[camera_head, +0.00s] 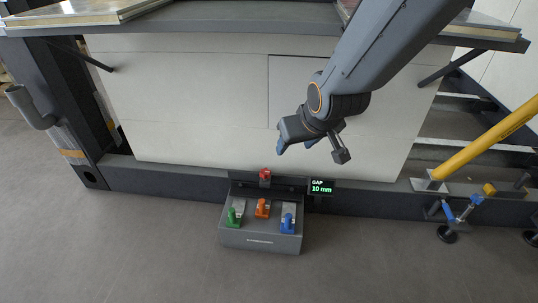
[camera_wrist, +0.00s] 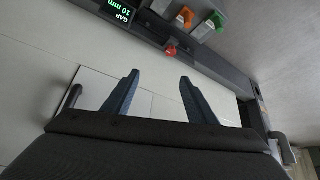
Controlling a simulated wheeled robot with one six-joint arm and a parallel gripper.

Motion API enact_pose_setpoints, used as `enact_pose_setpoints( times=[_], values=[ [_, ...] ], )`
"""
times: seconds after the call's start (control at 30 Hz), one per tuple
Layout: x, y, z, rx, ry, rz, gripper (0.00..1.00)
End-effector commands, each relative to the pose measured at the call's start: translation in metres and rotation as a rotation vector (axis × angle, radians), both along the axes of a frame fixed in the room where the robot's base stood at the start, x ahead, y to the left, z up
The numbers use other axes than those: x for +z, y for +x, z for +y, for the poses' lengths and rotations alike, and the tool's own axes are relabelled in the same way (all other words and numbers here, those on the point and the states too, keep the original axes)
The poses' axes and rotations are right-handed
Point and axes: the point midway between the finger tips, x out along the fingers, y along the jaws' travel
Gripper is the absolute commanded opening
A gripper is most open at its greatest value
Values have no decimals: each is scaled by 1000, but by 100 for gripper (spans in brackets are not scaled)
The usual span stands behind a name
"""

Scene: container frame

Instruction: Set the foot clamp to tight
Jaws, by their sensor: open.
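A low grey box (camera_head: 262,239) stands on the floor against the dark bottom rail. It carries a green lever (camera_head: 232,216), an orange lever (camera_head: 262,208) and a blue lever (camera_head: 288,223) on pale plates. A red piece (camera_head: 265,174) sits behind them; it also shows in the wrist view (camera_wrist: 171,49). Beside it a display (camera_head: 321,187) reads "GAP 10 mm". Which part is the foot clamp is not labelled legibly. My gripper (camera_head: 295,148) is open and empty, above and behind the box, before the white panel. Its two blue fingers (camera_wrist: 158,77) are spread, touching nothing.
The dark bottom rail (camera_head: 155,179) runs behind the box. A yellow post (camera_head: 488,136) and blue fittings with round feet (camera_head: 447,234) stand at right. A curved grey handle (camera_head: 30,107) is at left. The floor in front is clear.

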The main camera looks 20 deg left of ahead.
Motion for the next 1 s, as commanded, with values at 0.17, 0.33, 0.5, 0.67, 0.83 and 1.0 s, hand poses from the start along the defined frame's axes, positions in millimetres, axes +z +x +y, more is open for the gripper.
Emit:
enact_pose_setpoints(
  times=[0.17,0.33,0.5,0.67,0.83,1.0],
  values=[
    [-44,60,37,53,84,-146,52],
    [-84,100,69,111,187,-279,52],
    [-127,120,92,168,308,-398,52],
    [-168,122,104,215,439,-498,52],
    [-205,108,105,250,586,-586,52],
    [-225,93,99,264,689,-643,52]
  ],
)
